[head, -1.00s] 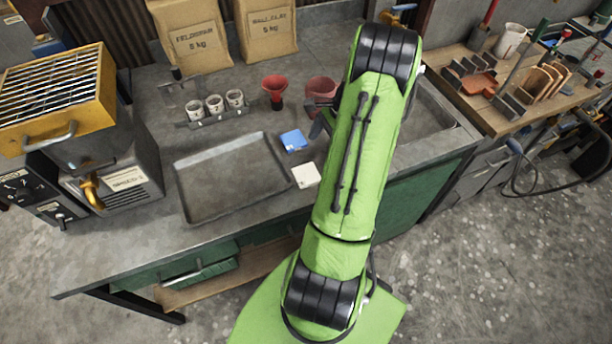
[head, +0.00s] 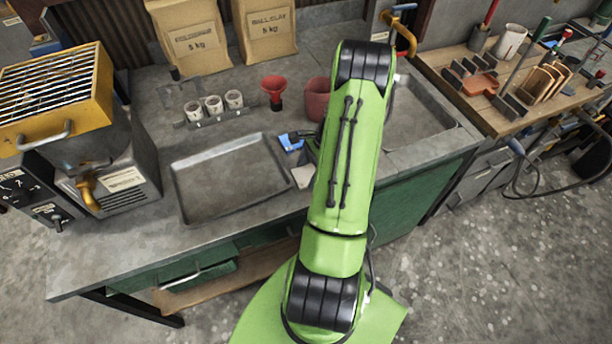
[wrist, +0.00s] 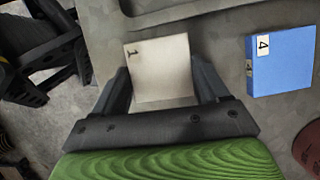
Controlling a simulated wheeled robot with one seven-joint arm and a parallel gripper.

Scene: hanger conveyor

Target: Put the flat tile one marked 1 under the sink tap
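The white flat tile marked 1 (wrist: 160,66) lies on the bench beside the metal tray; it also shows in the head view (head: 302,176), partly behind my arm. My gripper (wrist: 163,82) is open, with its fingers apart on either side of the tile's near part. I cannot tell whether they touch it or are still above it. The yellow sink tap (head: 403,38) stands behind the grey sink (head: 440,127), right of my arm in the head view. My arm hides part of the sink's left side.
A blue tile marked 4 (wrist: 280,62) lies to the right of the white one. The metal tray (head: 183,196), a red funnel (head: 273,90) and a dark red pot (head: 317,100) stand close by. A wooden tool bench (head: 452,75) adjoins the sink at right.

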